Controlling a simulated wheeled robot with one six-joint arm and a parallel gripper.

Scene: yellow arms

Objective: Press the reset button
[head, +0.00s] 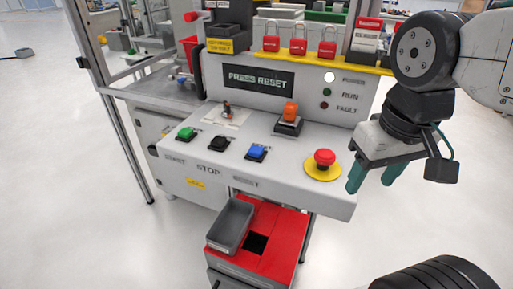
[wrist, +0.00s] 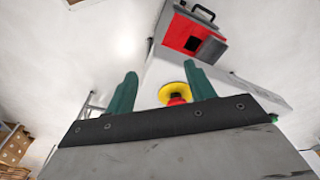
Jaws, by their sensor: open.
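The blue reset button (head: 256,152) sits on the white sloping console, at the right of a row of three, above the label RESET. A green button (head: 186,133) over START and a black button (head: 218,143) over STOP are left of it. The display (head: 258,78) reads PRESS RESET. My gripper (head: 369,184) is open and empty, off the console's right edge, well right of the blue button. In the wrist view its two green fingers (wrist: 163,76) are spread apart. I cannot make out the blue button in that view.
A red mushroom button (head: 324,158) on a yellow ring stands between my gripper and the blue button; it also shows in the wrist view (wrist: 175,98). An orange switch (head: 290,112) and a key switch (head: 227,110) rise behind. A red cart (head: 285,229) stands below.

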